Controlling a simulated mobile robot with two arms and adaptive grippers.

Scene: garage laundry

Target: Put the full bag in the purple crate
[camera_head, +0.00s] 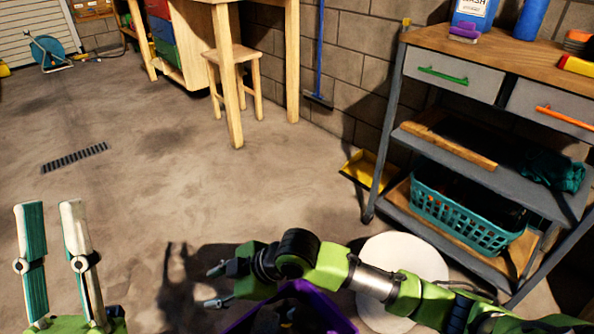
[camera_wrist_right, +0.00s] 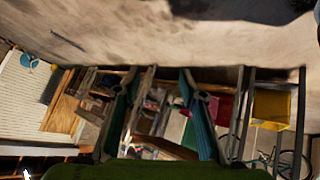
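The purple crate (camera_head: 338,313) is at the bottom edge of the head view, partly cut off and partly behind my right arm. Something dark (camera_head: 284,320) shows inside it; I cannot tell whether it is the full bag. My right gripper (camera_head: 214,286) reaches left just past the crate, with its fingers apart and nothing between them. The right wrist view also shows these fingers (camera_wrist_right: 157,90) spread and empty. My left gripper (camera_head: 55,240) is at the lower left, pointing up, its fingers apart and empty.
A grey workbench (camera_head: 410,88) stands at right, with a teal basket (camera_head: 470,222) on its lower shelf. A white round object (camera_head: 400,250) lies behind my right arm. A yellow dustpan (camera_head: 366,170) is by the wall. A wooden stool (camera_head: 232,85) stands farther back.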

